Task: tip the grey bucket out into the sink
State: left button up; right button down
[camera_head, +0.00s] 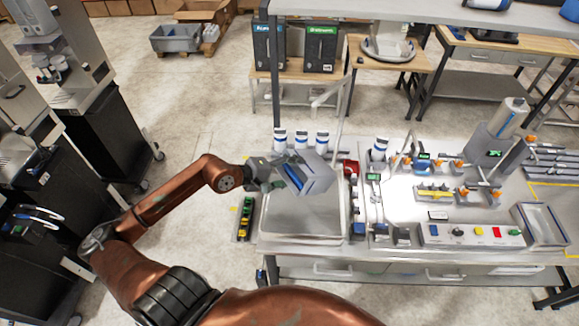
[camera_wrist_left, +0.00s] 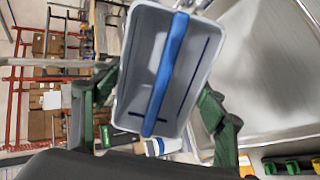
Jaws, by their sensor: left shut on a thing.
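The grey bucket (camera_head: 318,176) with a blue handle hangs tilted over the left part of the sink (camera_head: 283,222), clear of its floor. My left gripper (camera_head: 274,180) is at the bucket's left side and shut on it. In the left wrist view the bucket (camera_wrist_left: 192,68) shows its open mouth, with the blue handle running across it and the green fingers on either side. I see no loose contents inside. The sink's wall (camera_wrist_left: 265,85) is at the right of that view. The exact contact of the fingers is hard to see. My right gripper is not in view.
A tall faucet (camera_head: 339,110) rises behind the bucket. White bottles (camera_head: 300,139) stand along the sink's back edge. A red item (camera_head: 351,168) and small fittings stand to the right. A button panel (camera_head: 470,233) is farther right. The sink's front part is clear.

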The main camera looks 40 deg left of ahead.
pick_arm(q)
jog(key=g+p, duration=0.1)
jog(key=r+y+p, duration=0.1)
jog(key=p, duration=0.1)
jog(key=shift+w+d+g, duration=0.15)
jog(key=shift+w+g, duration=0.2)
jog(key=shift+g, duration=0.05)
jog(key=shift+w+g+p, duration=0.15)
jog(key=shift+g+p, duration=0.2)
jog(key=shift+g, duration=0.15)
jog(key=shift+w+d+f+g+y+p, duration=0.1)
jog(key=shift+w+f+g+y+p, duration=0.15)
jog(key=shift+g+y, duration=0.3)
jog(key=shift+w+r+g+y+p, duration=0.1)
jog(key=shift+g+y+p, duration=0.25)
jog(key=shift+g, duration=0.5)
jog(key=shift+w+d+f+g+y+p, duration=0.1)
jog(key=shift+f+g+y+p, duration=0.15)
jog(key=shift+g, duration=0.3)
jog(key=shift+d+g+y+p, duration=0.15)
jog(key=shift+g+p, duration=0.2)
jog(key=shift+g, duration=0.2)
jog(key=shift+a+f+g+p, duration=0.15)
jog(key=shift+g+p, duration=0.15)
jog(key=shift+g, duration=0.3)
jog(key=shift+f+g+y, duration=0.35)
jog(key=shift+g+y, duration=0.25)
jog(key=shift+g, duration=0.3)
jog(key=shift+f, duration=0.1)
